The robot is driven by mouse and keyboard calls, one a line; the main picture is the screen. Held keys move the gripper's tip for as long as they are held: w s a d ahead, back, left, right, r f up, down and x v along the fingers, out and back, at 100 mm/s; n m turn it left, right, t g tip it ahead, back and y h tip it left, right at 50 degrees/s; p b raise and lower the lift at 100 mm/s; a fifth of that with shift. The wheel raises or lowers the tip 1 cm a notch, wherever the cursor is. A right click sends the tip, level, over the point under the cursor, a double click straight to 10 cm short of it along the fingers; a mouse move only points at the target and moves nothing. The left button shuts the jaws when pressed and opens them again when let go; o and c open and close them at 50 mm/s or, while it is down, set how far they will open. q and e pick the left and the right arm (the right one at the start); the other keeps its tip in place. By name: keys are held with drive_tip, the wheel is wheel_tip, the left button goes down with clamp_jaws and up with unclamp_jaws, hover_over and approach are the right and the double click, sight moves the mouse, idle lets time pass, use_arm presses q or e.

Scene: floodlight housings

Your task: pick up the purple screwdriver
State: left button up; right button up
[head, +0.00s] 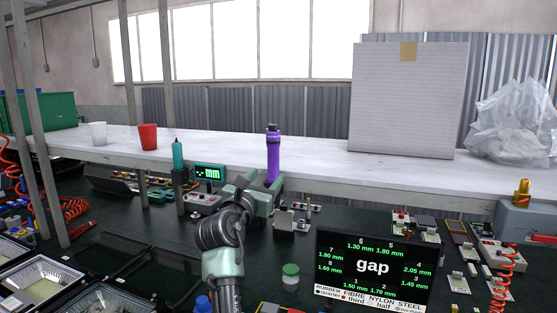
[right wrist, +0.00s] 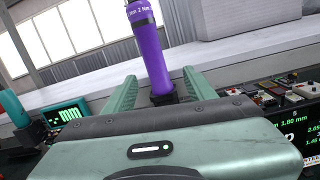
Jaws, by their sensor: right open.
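The purple screwdriver (head: 272,158) stands upright in the head view, with a purple handle and a black top. In the right wrist view the purple screwdriver (right wrist: 151,52) rises between the two green fingers, with a black part at its foot; its top is cut off. My right gripper (head: 264,187) is at the lower part of the handle. In the wrist view the right gripper (right wrist: 159,78) is open, one finger on each side, with gaps to the handle. The gripper hides the screwdriver's lower end in the head view. My left gripper is not in view.
A teal tool (head: 178,155) stands left of the gripper, beside a small meter (head: 209,173). A pale shelf (head: 330,170) runs behind, bearing a large box (head: 408,105) and a red cup (head: 147,137). A "gap" display (head: 373,267) and a green-lidded jar (head: 290,277) stand in front.

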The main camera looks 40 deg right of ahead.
sight(271, 160)
drive_tip(key=r, duration=0.1)
drive_tip(key=d+r, duration=0.1)
drive_tip(key=w+r+n, duration=0.1)
drive_tip(key=shift+d+r+h+p, duration=0.15)
drive_tip(key=shift+d+h+p, duration=0.2)
drive_tip(key=shift+h, duration=0.05)
drive_tip(key=x, duration=0.1)
drive_tip(key=p+x, duration=0.1)
drive_tip(key=x, duration=0.1)
drive_tip(key=f+p+x, duration=0.1)
drive_tip(key=x, duration=0.1)
drive_tip(key=shift+w+r, duration=0.1)
drive_tip(key=shift+w, duration=0.35)
drive_tip(key=shift+w+d+g, duration=0.25)
drive_tip(key=shift+d+g, duration=0.05)
drive_tip(key=shift+d, duration=0.2)
clamp_jaws()
